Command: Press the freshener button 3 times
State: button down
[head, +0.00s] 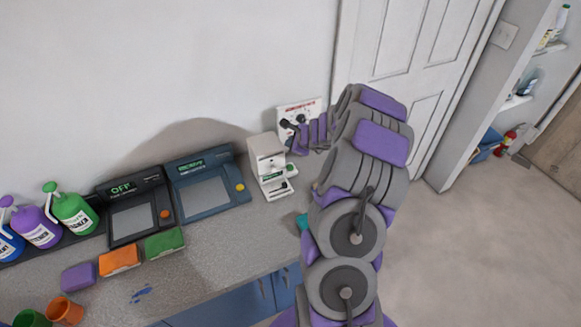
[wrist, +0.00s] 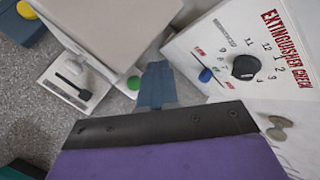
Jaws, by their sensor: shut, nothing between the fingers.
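No label that I can read says freshener. A white box-shaped dispenser (head: 267,158) stands on the counter by the wall, with a small green button (head: 290,167) on its side. The wrist view shows the dispenser large at the upper left (wrist: 115,30) and the green button (wrist: 134,83) beside the fingertips. My gripper (head: 292,148) is shut and empty, to the right of the dispenser. In the wrist view its blue fingertips (wrist: 157,72) sit just right of the green button; I cannot tell whether they touch it.
A white "Extinguisher check" panel (wrist: 240,60) with a dial stands close right of my fingers. A blue device (head: 208,190) with a yellow button and a black device (head: 134,212) reading "OFF" stand left. Sponges (head: 120,258) and spray bottles (head: 72,212) are farther left.

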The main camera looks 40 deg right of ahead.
jog(key=f+b, duration=0.1)
jog(key=b, duration=0.6)
send_over(291, 168)
jog(key=f, duration=0.6)
jog(key=shift+w+d+f, duration=0.1)
jog(key=shift+d+f, duration=0.15)
jog(key=shift+d, duration=0.15)
jog(key=shift+a+f, duration=0.2)
jog(key=shift+f, duration=0.1)
jog(key=shift+a+f+b, duration=0.15)
jog(key=shift+a+b, duration=0.2)
jog(key=shift+d, duration=0.1)
jog(key=shift+d+f, duration=0.1)
jog(key=shift+d, duration=0.25)
jog(key=shift+a, duration=0.35)
